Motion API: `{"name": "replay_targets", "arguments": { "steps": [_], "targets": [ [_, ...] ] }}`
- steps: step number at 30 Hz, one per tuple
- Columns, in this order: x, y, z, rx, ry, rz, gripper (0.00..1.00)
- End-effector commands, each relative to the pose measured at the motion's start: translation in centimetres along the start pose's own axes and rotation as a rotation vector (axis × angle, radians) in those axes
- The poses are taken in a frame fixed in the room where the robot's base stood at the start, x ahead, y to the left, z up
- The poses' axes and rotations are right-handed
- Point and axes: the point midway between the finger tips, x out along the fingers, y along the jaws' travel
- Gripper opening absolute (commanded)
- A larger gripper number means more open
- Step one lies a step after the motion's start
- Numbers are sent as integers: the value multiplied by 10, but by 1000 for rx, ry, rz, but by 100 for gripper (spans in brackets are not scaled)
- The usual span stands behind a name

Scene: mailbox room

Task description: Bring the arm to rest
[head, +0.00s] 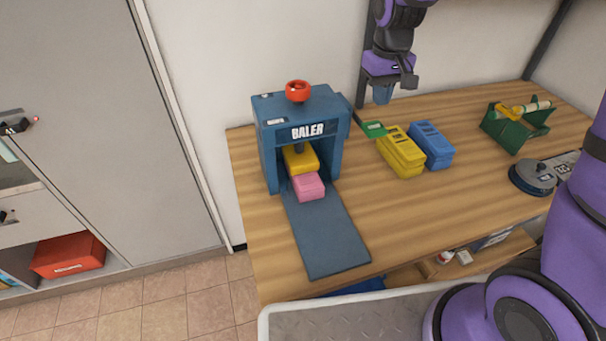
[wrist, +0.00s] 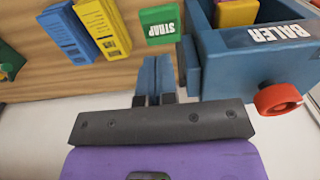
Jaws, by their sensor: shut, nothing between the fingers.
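My gripper (head: 382,95) is above the back part of the wooden table (head: 365,215), to the right of the blue baler. Its blue fingers are together and hold nothing; they also show in the wrist view (wrist: 156,76). The blue baler (head: 267,135) stands at the table's left, with a red knob (head: 298,91) on top. A yellow block (head: 300,161) and a pink block (head: 307,186) sit in its opening. The green strap handle (head: 374,129) is at the baler's right side, just below and left of my gripper.
A green holder (head: 515,127) and a grey round device (head: 533,177) are farther right. A grey cabinet (head: 90,100) is at the left. The table's middle front is clear.

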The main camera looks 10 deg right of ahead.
Motion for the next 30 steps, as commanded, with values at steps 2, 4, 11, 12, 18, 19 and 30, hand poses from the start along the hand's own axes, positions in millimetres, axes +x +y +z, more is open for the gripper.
{"name": "replay_targets", "arguments": {
  "steps": [2,4,11,12,18,19,30],
  "targets": [
    [-5,0,0,0,0,0,0],
    [-7,0,0,0,-1,0,0],
    [-8,0,0,0,-1,0,0],
    [-8,0,0,0,-1,0,0],
    [-8,0,0,1,-1,0,0],
    [-8,0,1,1,0,0,0],
    [-71,12,46,43,99,-13,0]
  ]
}}
